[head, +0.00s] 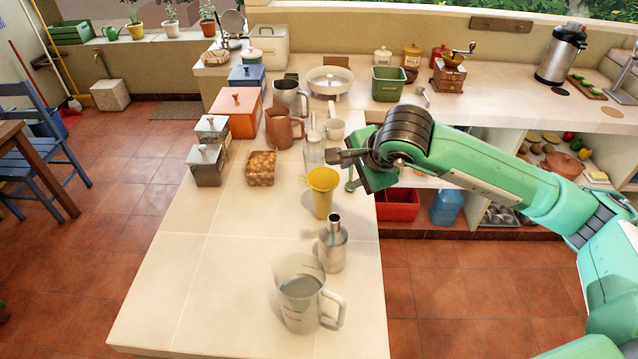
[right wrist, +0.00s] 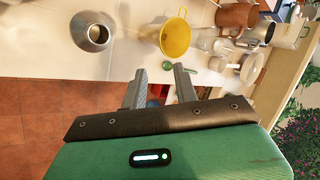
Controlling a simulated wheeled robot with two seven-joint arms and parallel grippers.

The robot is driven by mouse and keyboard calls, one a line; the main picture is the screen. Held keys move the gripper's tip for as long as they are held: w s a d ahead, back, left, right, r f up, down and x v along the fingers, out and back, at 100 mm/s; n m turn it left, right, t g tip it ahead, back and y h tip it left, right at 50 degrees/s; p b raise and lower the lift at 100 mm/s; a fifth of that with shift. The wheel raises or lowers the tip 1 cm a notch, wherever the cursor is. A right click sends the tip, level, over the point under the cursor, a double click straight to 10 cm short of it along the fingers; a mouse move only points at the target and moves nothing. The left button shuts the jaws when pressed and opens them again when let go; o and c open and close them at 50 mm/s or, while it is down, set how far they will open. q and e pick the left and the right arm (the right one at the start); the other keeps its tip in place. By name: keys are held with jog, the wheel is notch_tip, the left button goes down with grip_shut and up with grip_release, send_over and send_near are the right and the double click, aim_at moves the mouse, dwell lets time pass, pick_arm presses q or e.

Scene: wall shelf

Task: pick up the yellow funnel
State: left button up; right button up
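The yellow funnel (head: 322,195) stands on the white counter, its wide mouth facing up, between a steel bottle and a clear glass. It also shows in the right wrist view (right wrist: 175,38), beyond my fingertips. My right gripper (head: 346,170) is just right of the funnel, near the counter's right edge. In the right wrist view its two fingers (right wrist: 158,82) are spread apart with nothing held between them. I cannot tell whether any part of it touches the funnel. My left gripper is not in view.
The steel bottle (head: 333,243) and a clear measuring jug (head: 300,298) stand nearer on the counter. A clear glass (head: 314,150), copper mug (head: 280,130) and basket of orange-brown items (head: 261,168) stand beyond. The counter's near left part is clear.

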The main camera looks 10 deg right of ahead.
jog(key=p, duration=0.3)
send_near(333, 186)
jog(key=d+x, duration=0.1)
jog(key=x, duration=0.2)
jog(key=shift+h, duration=0.3)
jog(key=p+x, duration=0.1)
jog(key=x, duration=0.1)
jog(key=a+p+x, duration=0.1)
jog(key=p+x, duration=0.1)
jog(key=x, duration=0.1)
jog(key=shift+w+a, duration=0.15)
jog(key=shift+w, duration=0.05)
jog(key=shift+w+f, duration=0.2)
jog(key=shift+f, duration=0.3)
grip_shut()
